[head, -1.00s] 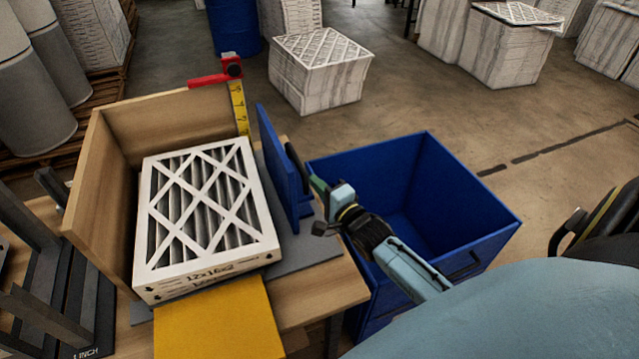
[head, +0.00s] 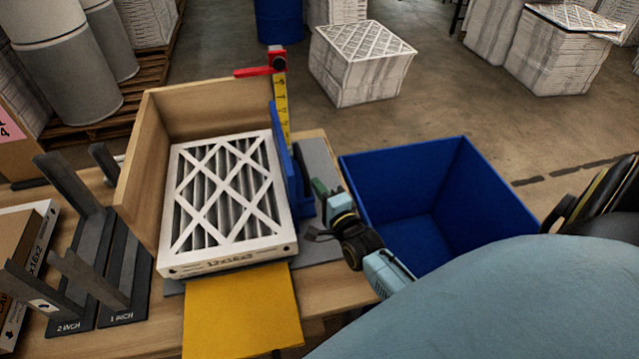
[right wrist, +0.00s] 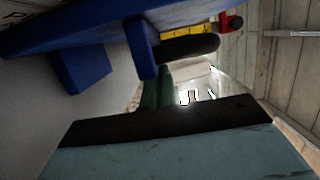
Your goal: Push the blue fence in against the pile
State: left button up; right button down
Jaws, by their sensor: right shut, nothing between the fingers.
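The blue fence (head: 281,146) stands upright on a grey base plate (head: 318,160), along the right side of the pile. The pile's top is a white-framed pleated filter (head: 228,195) lying in a wooden corner box (head: 150,165). In the head view I see no clear gap between fence and pile, but cannot tell contact along its whole length. My right gripper (head: 318,190) is shut and empty, its tips at the fence's outer right side. In the right wrist view the fence (right wrist: 95,40) fills the upper left, close to the green fingers (right wrist: 158,88). My left gripper is out of view.
A yellow board (head: 240,312) lies in front of the pile. A red-topped yellow ruler (head: 282,100) stands behind the fence. A blue bin (head: 400,190) is right of the table. Grey slotted stands (head: 90,265) marked 1 INCH and 2 INCH are on the left.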

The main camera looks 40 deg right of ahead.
jog(key=s+d, duration=0.2)
jog(key=s, duration=0.9)
jog(key=shift+s, duration=0.2)
jog(key=shift+d, duration=0.1)
